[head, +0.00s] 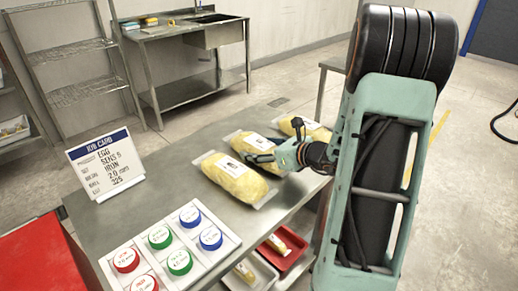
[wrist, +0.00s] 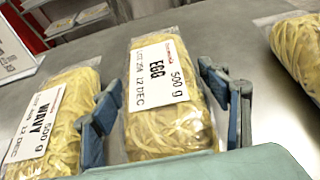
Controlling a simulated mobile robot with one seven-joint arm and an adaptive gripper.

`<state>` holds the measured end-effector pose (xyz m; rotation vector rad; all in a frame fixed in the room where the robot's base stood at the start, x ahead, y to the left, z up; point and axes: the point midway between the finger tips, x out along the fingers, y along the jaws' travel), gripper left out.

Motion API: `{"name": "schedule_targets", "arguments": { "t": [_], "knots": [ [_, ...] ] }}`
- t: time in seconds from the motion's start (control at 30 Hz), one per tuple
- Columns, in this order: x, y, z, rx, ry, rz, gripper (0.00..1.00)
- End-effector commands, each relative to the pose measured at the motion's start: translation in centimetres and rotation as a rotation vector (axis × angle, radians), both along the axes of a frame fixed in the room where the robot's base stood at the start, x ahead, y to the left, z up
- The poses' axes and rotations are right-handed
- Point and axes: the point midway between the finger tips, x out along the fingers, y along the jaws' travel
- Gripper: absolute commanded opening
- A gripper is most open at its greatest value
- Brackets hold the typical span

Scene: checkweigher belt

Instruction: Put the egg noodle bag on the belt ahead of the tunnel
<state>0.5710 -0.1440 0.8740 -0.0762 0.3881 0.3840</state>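The egg noodle bag (wrist: 160,100), clear with pale yellow noodles and a label reading EGG 500 g, lies on the steel table. In the head view it is the middle bag (head: 245,142), partly behind the front bag and my gripper. My gripper (head: 270,152) is low at its right end. In the wrist view my gripper's two fingers (wrist: 160,92) stand wide apart, one along each side of the bag; whether they touch it I cannot tell. The belt and the tunnel are not recognisable in either view.
A bag labelled WAVY (wrist: 58,125) lies close on one side, and a third bag (wrist: 300,58) on the other. A job card (head: 105,165) reading EGG and a panel of coloured round pieces (head: 170,245) stand leftward. Trays (head: 285,252) sit below the table edge.

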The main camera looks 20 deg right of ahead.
Motion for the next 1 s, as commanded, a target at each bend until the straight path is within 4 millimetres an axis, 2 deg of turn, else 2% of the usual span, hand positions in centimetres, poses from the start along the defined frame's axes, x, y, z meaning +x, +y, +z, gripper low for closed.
{"name": "schedule_targets", "arguments": {
  "t": [0.07,0.47,1.0],
  "knots": [
    [0.0,0.0,0.0,0.000,0.000,0.000,0.80],
    [-0.1,-0.1,0.6,0.000,0.000,-0.001,0.80],
    [-9.0,-3.7,4.5,-0.001,0.000,-0.002,0.80]
  ]
}}
